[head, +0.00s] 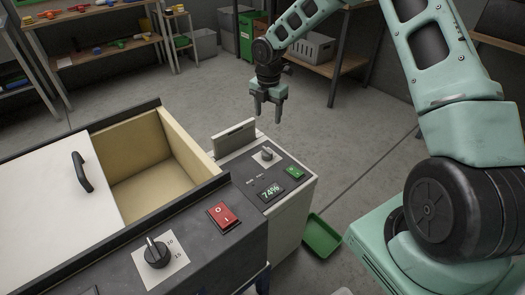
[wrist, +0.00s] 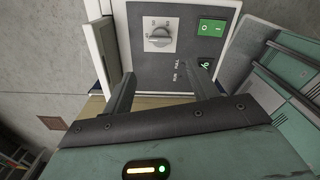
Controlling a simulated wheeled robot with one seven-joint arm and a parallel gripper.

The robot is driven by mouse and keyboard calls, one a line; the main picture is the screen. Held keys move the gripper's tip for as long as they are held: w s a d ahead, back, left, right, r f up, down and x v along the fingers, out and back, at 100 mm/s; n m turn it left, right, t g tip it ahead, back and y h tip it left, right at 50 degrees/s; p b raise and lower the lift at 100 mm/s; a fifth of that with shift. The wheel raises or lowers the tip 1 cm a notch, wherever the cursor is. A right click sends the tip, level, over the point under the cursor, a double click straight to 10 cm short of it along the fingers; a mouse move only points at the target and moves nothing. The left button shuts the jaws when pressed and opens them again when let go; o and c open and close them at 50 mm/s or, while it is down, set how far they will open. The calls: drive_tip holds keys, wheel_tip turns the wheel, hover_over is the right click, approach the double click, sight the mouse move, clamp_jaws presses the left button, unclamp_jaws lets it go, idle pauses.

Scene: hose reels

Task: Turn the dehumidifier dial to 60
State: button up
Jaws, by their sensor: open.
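The dehumidifier (head: 290,214) is a pale box with a dark sloped top panel. Its dial (head: 267,154) is a grey knob on a light plate near the back of that panel. The display (head: 271,191) reads 74%, and a green switch (head: 294,173) sits at the right. In the wrist view the dial (wrist: 160,37) is ahead of the fingers, left of the green switch (wrist: 211,27); its scale marks are too small to read. My gripper (head: 268,112) is open and empty, pointing down above and behind the panel, apart from the dial. In the wrist view its fingers (wrist: 160,92) are spread.
A raised light flap (head: 234,137) stands at the panel's back left. Left is a bench machine with an open bin (head: 150,180), a red switch (head: 223,215) and another knob (head: 157,252). A green tray (head: 321,236) lies on the floor to the right. Shelves line the back.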

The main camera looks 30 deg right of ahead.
sight(267, 150)
wheel_tip(267, 150, down, 17)
drive_tip(key=shift+f+b, duration=0.1)
drive_tip(key=shift+b, duration=0.3)
drive_tip(key=c, duration=0.7)
